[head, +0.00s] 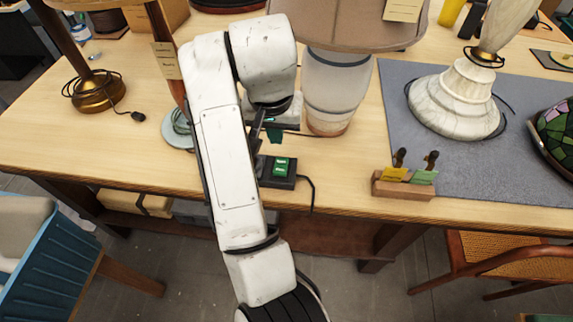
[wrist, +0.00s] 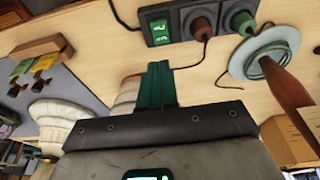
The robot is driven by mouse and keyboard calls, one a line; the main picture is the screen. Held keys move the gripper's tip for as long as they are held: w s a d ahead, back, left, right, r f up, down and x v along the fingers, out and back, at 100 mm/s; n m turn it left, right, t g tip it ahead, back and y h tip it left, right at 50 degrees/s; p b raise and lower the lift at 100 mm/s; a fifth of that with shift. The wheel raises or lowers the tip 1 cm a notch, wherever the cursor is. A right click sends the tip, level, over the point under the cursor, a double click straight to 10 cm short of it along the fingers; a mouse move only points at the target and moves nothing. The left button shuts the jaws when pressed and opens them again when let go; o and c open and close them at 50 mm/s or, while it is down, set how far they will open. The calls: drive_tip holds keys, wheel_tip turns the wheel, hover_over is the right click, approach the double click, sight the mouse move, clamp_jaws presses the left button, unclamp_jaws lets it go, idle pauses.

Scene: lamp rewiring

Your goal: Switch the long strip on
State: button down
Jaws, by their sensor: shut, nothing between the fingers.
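A dark power strip (head: 264,181) lies near the table's front edge, partly hidden behind my arm in the head view. Its bright green switch (head: 281,167) is at the right end, with a black cord leaving there. I cannot tell the switch's position. My gripper (wrist: 157,68) has its dark green fingers shut and empty. It is apart from the strip, above the table behind it (head: 274,134).
A wooden block (head: 404,188) with yellow and green tags sits at the mat's front edge. A round-based lamp (wrist: 270,55) stands close by the strip.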

drive_tip(key=shift+f, duration=0.15)
drive_tip(key=b, duration=0.2)
approach(280, 172)
drive_tip(key=x, duration=0.5)
drive_tip(key=shift+w+f, duration=0.15)
drive_tip(key=shift+w, duration=0.2)
drive_tip(key=shift+f, duration=0.7)
drive_tip(key=shift+s+f+t, duration=0.15)
drive_tip(key=shift+f+t, duration=0.15)
drive_tip(key=shift+t, duration=0.1)
drive_tip(key=shift+r, duration=0.2)
drive_tip(key=shift+r+p, duration=0.65)
drive_tip(key=shift+p, duration=0.3)
